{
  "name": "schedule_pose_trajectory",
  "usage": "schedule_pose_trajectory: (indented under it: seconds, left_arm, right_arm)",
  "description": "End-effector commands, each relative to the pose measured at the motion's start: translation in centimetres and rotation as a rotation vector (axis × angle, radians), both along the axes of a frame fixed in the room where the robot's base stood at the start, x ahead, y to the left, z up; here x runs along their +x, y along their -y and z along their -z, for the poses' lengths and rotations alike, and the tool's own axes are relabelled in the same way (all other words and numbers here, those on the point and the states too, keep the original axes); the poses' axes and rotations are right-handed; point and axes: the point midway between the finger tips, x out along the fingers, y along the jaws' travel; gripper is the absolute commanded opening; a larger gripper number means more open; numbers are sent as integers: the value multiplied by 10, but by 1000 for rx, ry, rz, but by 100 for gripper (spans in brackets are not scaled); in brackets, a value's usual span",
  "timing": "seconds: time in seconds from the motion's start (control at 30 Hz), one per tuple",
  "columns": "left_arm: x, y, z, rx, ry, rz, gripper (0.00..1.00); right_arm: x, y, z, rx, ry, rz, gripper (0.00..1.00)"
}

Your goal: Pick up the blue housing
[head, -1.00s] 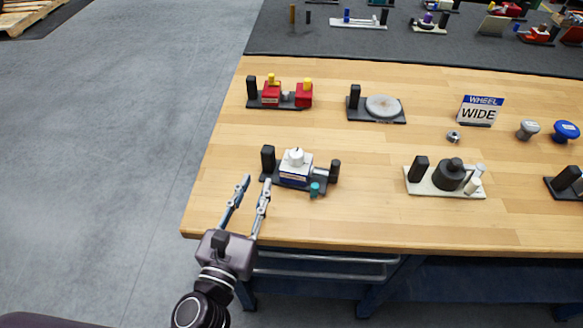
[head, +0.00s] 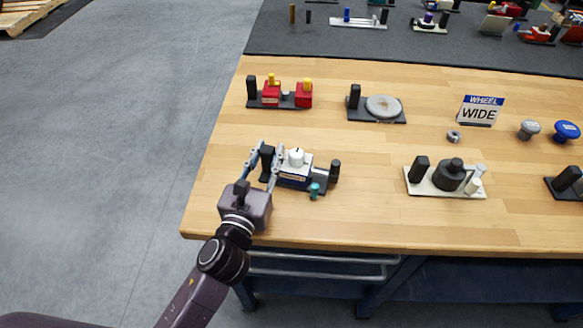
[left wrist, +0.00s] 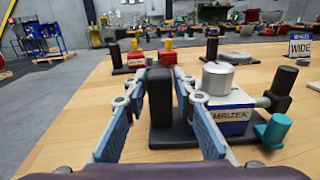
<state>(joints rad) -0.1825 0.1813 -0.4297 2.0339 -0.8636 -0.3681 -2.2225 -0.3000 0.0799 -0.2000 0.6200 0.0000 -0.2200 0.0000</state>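The blue housing (head: 294,178) is a small block, white above and blue below, with a round knob on top. It sits on a dark base plate (head: 319,187) near the table's front left. It also shows right of centre in the left wrist view (left wrist: 229,119), with partly readable lettering. A black upright post (left wrist: 159,96) stands at the left end of the same base. My left gripper (head: 268,152) is open, with its fingers on either side of this post. The right finger lies between post and housing; contact cannot be told. My right gripper is not in view.
A teal-capped part (head: 315,190) and a dark post (head: 335,170) stand at the base's right end. A red two-block fixture (head: 271,94) and a round disc fixture (head: 383,107) lie behind. A pale-based fixture (head: 445,188) stands right. The wood between is clear.

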Motion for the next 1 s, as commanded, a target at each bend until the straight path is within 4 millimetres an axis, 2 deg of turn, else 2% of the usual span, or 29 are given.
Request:
schedule_pose_trajectory:
  seconds: [0.23, 0.47, 1.0]
  left_arm:
    - [1, 0, 0, 0, -1, 0, 25]
    - [1, 0, 0, 0, -1, 0, 0]
    - [2, 0, -5, 0, 5, 1, 0]
  right_arm:
    - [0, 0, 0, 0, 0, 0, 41]
    - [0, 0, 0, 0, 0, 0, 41]
    - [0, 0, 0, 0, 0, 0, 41]
